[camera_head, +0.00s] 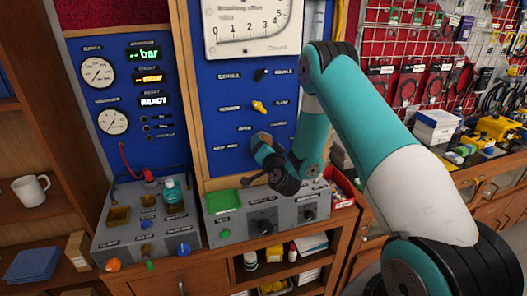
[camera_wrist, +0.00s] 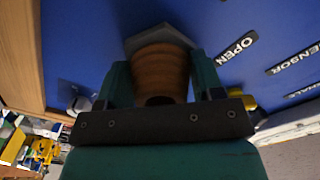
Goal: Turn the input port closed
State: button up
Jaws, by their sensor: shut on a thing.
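In the wrist view, a brown ribbed round fitting (camera_wrist: 160,72) with a grey angular base stands out from the blue panel (camera_wrist: 85,35). It sits between the two teal fingers of my gripper (camera_wrist: 160,85), which is shut on it. A label reading OPEN (camera_wrist: 235,48) is beside it on the right. No label naming the fitting as the input port is readable. In the head view my gripper (camera_head: 262,148) is at the lower part of the blue panel (camera_head: 225,85), and my wrist hides the fitting there.
A yellow knob (camera_head: 259,106) and a black knob (camera_head: 262,74) are above my gripper. A grey control box (camera_head: 240,235) with a green tray (camera_head: 229,201) stands below. A second grey box (camera_head: 125,243) with small parts is at the left. A wooden post (camera_head: 183,85) borders the panel.

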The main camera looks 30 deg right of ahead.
jog(key=m+b, duration=0.1)
jog(key=m, duration=0.3)
jog(key=shift+f+m, duration=0.1)
jog(key=shift+m, duration=2.5)
jog(key=shift+a, duration=0.1)
jog(key=o, duration=0.9)
jog(key=shift+s+b, duration=0.1)
jog(key=shift+b, duration=0.3)
